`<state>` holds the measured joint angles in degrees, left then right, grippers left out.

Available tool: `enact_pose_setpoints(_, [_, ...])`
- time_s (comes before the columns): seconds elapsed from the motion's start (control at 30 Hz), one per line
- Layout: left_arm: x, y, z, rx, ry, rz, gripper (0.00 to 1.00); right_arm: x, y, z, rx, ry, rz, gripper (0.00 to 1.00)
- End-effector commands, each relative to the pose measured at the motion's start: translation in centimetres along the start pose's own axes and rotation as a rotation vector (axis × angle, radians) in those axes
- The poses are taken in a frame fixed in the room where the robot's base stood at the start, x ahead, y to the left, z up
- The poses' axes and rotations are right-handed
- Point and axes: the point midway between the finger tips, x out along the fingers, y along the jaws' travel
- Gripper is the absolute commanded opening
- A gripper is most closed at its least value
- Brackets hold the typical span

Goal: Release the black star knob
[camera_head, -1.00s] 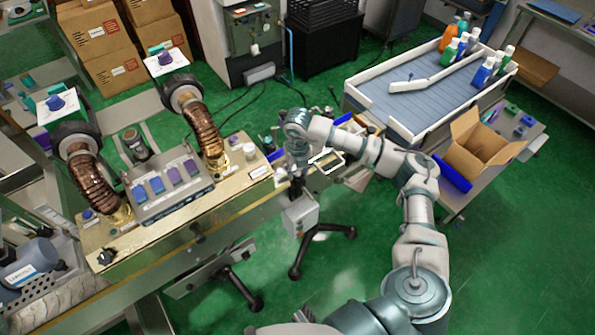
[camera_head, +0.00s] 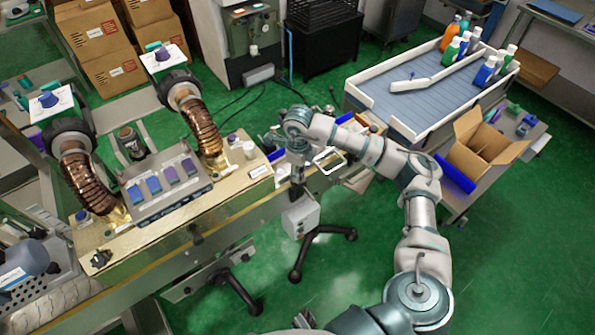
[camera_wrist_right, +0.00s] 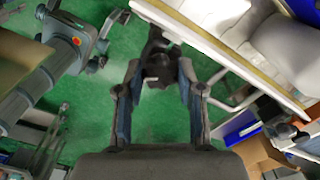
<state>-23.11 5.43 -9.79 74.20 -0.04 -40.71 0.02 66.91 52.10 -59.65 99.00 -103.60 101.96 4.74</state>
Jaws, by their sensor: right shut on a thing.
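A black star knob (camera_wrist_right: 158,68) shows in the right wrist view, between the fingertips of my right gripper (camera_wrist_right: 158,80). The fingers are shut on it from both sides. In the head view my right gripper (camera_head: 297,172) points down at the edge of the brass-topped machine, above a grey box on a stand. The gripper mostly hides the knob there. Another black star knob (camera_head: 100,258) sits at the left end of the machine top, away from the gripper. My left gripper is not in view.
The grey control box (camera_head: 301,217) on its wheeled stand is just below the right gripper. The brass machine top (camera_head: 190,215) carries two ribbed copper hoses. A blue conveyor table (camera_head: 420,95) and an open cardboard box (camera_head: 480,150) stand at the right. Green floor is clear in front.

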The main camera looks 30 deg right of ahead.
Motion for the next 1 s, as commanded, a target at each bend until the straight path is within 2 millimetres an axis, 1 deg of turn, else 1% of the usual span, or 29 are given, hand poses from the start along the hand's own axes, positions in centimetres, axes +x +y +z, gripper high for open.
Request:
enact_pose_setpoints(0.2, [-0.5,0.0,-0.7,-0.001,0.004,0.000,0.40,0.1,-0.1,-0.1,-0.116,0.003,-0.002,0.03])
enact_pose_setpoints(0.4, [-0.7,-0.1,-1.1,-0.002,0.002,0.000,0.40,0.0,-0.1,-0.1,-0.176,0.003,-0.002,0.03])
enact_pose_setpoints(0.67, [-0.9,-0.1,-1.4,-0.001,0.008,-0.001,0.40,0.0,-0.2,-0.1,-0.199,0.003,-0.003,0.03])
enact_pose_setpoints(0.93, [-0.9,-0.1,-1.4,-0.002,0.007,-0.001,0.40,-0.1,-0.2,-0.1,-0.198,0.003,-0.004,0.03])
enact_pose_setpoints(0.97, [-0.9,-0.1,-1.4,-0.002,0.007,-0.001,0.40,-0.1,-0.2,-0.1,-0.198,0.003,-0.004,0.42])
enact_pose_setpoints(1.0, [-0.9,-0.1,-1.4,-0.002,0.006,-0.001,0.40,-0.1,-0.2,-0.1,-0.198,0.003,-0.003,0.53])
